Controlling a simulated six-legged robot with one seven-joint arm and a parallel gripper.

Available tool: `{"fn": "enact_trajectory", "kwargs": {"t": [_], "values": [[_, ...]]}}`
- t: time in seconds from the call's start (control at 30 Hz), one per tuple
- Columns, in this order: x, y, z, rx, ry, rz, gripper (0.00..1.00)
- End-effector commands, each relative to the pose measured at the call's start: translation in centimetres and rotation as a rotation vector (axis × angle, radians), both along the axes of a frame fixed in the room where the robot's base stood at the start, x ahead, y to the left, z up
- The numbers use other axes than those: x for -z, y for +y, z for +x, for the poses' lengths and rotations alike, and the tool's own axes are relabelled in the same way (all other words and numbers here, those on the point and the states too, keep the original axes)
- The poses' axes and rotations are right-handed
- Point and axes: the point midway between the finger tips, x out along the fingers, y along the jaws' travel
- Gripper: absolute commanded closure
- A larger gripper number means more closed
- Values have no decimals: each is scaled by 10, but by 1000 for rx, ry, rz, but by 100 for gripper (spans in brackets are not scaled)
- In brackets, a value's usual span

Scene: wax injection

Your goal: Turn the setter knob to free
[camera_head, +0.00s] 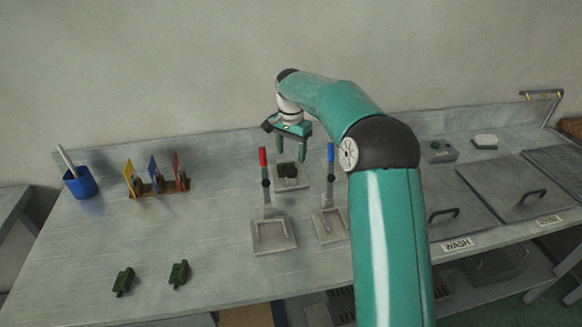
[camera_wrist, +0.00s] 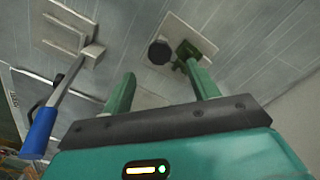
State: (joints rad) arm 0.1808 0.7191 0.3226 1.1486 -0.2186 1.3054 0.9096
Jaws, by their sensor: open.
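The setter knob is probably the round black knob (camera_head: 288,171) on a small pale plate (camera_head: 303,183) between two levers. In the wrist view the black knob (camera_wrist: 160,52) stands on its plate (camera_wrist: 172,22), beside a small dark green piece (camera_wrist: 186,52). My gripper (camera_head: 291,156) is open and points down above the plate. In the wrist view my gripper (camera_wrist: 160,80) has its two green fingers spread, with the knob seen beyond the gap between them. Nothing is held. The knob's markings cannot be read.
A red-handled lever (camera_head: 264,168) and a blue-handled lever (camera_head: 330,165) stand close on either side; the blue handle (camera_wrist: 40,132) is at left in the wrist view. A blue cup (camera_head: 80,184), a card rack (camera_head: 157,187) and two green pieces (camera_head: 123,281) (camera_head: 179,273) lie left.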

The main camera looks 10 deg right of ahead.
Motion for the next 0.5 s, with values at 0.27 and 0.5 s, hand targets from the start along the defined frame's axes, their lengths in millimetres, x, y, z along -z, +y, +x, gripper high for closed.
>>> {"fn": "enact_trajectory", "kwargs": {"t": [0.27,0.5], "values": [[51,0,-1,-1,3,0,41],[66,0,0,0,0,1,41]]}}
